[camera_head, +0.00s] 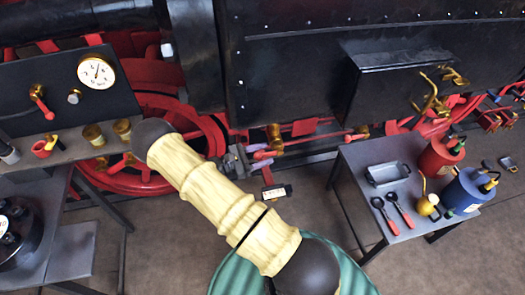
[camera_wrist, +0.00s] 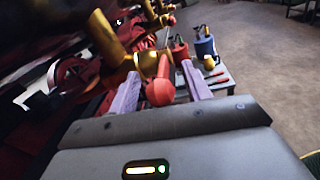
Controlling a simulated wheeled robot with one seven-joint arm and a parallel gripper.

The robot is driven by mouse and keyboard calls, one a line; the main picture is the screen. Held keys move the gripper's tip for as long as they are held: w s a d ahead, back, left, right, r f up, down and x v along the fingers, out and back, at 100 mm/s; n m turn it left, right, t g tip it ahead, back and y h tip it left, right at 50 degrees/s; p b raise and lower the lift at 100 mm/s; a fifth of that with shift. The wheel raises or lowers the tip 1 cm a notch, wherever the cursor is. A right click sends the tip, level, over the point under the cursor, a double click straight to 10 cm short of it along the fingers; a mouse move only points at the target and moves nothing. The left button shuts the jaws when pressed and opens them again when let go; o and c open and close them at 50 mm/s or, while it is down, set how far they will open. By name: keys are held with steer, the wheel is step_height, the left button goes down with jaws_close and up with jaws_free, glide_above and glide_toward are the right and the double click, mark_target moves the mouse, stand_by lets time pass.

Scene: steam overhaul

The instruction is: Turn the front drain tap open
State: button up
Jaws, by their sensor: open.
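A brass tap (camera_wrist: 112,50) with a red, ball-ended handle (camera_wrist: 160,88) fills the middle of the wrist view. The handle lies between the two lilac fingers of my gripper (camera_wrist: 161,86), which are apart, one on each side. I cannot tell whether either finger touches it. In the head view, my gripper (camera_head: 262,160) is low beside the locomotive, partly hidden by my arm, near a brass fitting (camera_head: 275,137). A second brass fitting (camera_head: 361,130) with a red lever sits further right. I cannot tell from the pictures which tap is named front.
A grey side table (camera_head: 372,220) at right holds a grey tray (camera_head: 388,173), red-handled tools, a red can (camera_head: 437,160) and a blue can (camera_head: 466,192). A gauge panel (camera_head: 70,90) and bench stand at left. The floor between them is open.

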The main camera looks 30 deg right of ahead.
steer(key=shift+d, duration=0.15)
jaws_close()
steer(key=shift+f+b, duration=0.15)
steer(key=shift+b, duration=0.15)
